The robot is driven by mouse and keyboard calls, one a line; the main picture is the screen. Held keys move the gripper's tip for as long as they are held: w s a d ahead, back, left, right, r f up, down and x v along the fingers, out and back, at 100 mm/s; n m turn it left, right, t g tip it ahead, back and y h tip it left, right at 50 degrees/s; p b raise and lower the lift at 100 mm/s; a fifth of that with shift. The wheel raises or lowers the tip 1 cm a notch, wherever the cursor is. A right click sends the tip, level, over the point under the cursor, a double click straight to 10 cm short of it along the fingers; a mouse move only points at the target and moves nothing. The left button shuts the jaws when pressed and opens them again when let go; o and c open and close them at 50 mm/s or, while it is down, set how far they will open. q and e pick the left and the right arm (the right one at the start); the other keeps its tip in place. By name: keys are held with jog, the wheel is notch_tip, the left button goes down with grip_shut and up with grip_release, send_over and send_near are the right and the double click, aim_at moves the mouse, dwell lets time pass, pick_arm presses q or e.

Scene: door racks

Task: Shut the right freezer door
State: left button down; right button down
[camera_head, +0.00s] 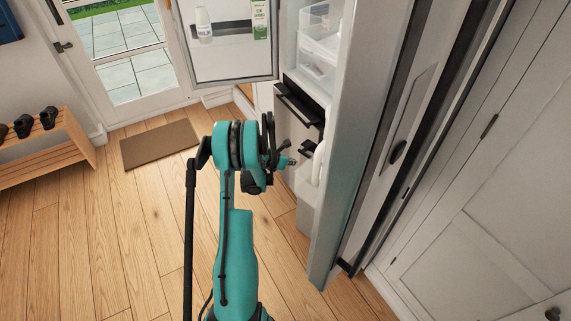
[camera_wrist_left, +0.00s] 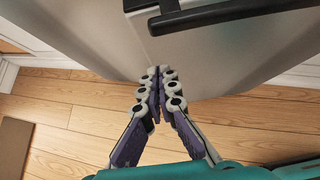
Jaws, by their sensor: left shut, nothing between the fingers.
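In the head view, the fridge-freezer (camera_head: 345,150) stands right of centre, its tall grey side panel reaching the floor. Its lower freezer front, with a black bar handle (camera_head: 300,104), lies beyond my left arm; I cannot clearly tell how far the right freezer door stands open. My left gripper (camera_head: 290,161) is in front of this lower part, partly hidden by its wrist. In the left wrist view, the fingers of my left gripper (camera_wrist_left: 161,73) are together and empty, pointing at a grey metal front (camera_wrist_left: 100,35) with a black handle (camera_wrist_left: 215,14) above. Contact is unclear. My right gripper is out of view.
An upper fridge door (camera_head: 235,65) stands open with a bottle (camera_head: 203,25) and a carton (camera_head: 260,20). Clear drawers (camera_head: 318,45) show inside. A shoe bench (camera_head: 45,160) and a doormat (camera_head: 160,144) are left; white cabinets (camera_head: 490,190) are right. The wooden floor between is clear.

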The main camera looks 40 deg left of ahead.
aim_at(303, 157)
pick_arm(q)
jog(key=shift+w+f+b, duration=0.15)
jog(key=shift+w+b, duration=0.35)
jog(key=shift+w, duration=1.65)
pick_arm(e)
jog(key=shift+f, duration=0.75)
